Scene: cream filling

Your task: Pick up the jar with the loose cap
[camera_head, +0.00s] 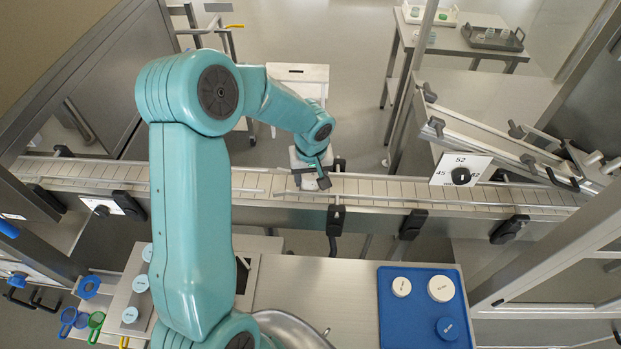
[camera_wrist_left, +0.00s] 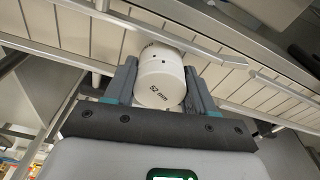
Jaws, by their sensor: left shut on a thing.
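My left gripper (camera_head: 311,178) reaches across the table to the conveyor. In the left wrist view, the gripper (camera_wrist_left: 160,88) is shut on a white jar (camera_wrist_left: 162,82) marked "52 mm" on its near face, with one finger on each side. The jar sits at or just over the slatted conveyor (camera_head: 390,188); I cannot tell whether it touches the belt. In the head view the jar is mostly hidden by the gripper. Whether its cap is loose cannot be seen. My right gripper is not in view.
Metal guide rails with black clamps (camera_head: 336,220) run along the conveyor. A sign with a black knob (camera_head: 460,175) reads 52. A blue tray (camera_head: 395,325) holds two white discs and a blue one. Several white-topped jars (camera_head: 141,283) stand at the left of the steel table (camera_head: 335,290).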

